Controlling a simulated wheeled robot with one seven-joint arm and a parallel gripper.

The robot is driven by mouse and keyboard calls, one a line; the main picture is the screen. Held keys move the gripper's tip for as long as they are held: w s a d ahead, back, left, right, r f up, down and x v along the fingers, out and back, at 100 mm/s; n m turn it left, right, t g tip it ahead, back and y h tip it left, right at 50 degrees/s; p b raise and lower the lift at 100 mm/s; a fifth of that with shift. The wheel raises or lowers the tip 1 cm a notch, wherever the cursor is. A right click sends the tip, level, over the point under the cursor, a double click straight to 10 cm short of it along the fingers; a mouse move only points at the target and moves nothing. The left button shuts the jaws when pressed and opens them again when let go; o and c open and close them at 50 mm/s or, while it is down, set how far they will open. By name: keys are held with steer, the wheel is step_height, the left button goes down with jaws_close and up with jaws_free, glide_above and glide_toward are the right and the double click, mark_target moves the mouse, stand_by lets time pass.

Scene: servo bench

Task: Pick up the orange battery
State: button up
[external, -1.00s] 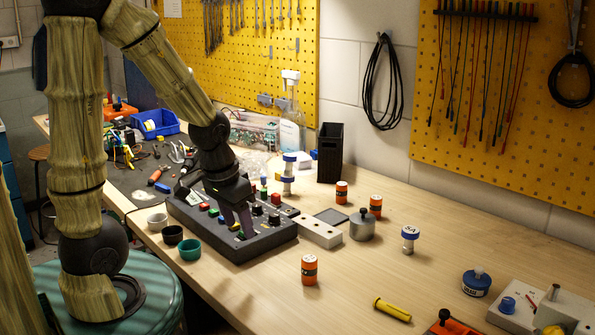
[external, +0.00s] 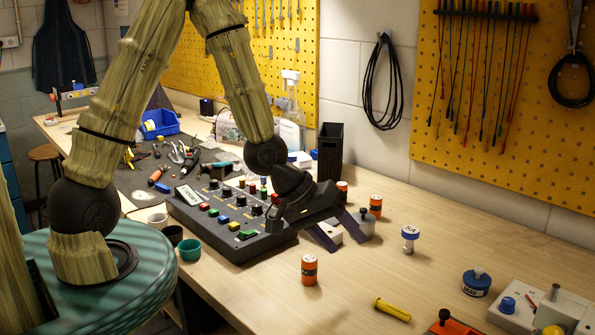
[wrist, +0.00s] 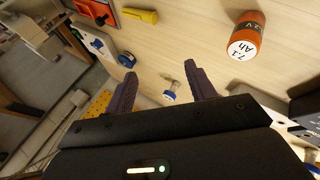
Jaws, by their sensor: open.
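One orange battery (external: 309,270) stands upright near the front of the bench. A second orange battery (external: 375,206) stands farther back, and a third (external: 342,187) is partly hidden behind my gripper. My gripper (external: 347,242) is open and empty above the bench, up and to the right of the front battery in the external view. In the wrist view one orange battery (wrist: 244,40) with a white top marked "7.1 Ah" lies beyond and to the right of my open gripper (wrist: 160,72). It is not between the fingers.
A control box (external: 235,240) with knobs and buttons lies left of my gripper. A metal weight (external: 368,224) is close behind the fingers. A white-and-blue bottle (external: 409,238), a yellow handle (external: 392,309) and a blue pot (external: 476,283) stand or lie right. Bench around the front battery is clear.

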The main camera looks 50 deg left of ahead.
steer(key=d+r+n+h+p, duration=0.2)
steer(key=d+r+n+h, duration=0.1)
steer(key=d, duration=0.4)
steer(key=n+t+h+p, duration=0.3)
steer(key=n+t+p, duration=0.4)
steer(key=n, duration=1.1)
glide_above(309, 270)
steer(key=w+a+b, duration=0.1)
steer(key=w+a, duration=0.2)
steer(key=w, duration=0.1)
step_height(309, 270, down, 3)
steer(key=s+f+n+t, duration=0.1)
steer(key=s+f, duration=0.1)
steer(key=s+f+n+y+b, duration=0.1)
steer(key=s+f+n, duration=0.1)
steer(key=s+f, duration=0.1)
steer(key=s+a+f+n+t+y, duration=0.1)
steer(key=s+f+n, duration=0.1)
steer(key=f, duration=0.1)
steer(key=shift+s+t+b, duration=0.3)
steer(key=shift+s, duration=0.05)
steer(key=shift+a, duration=0.1)
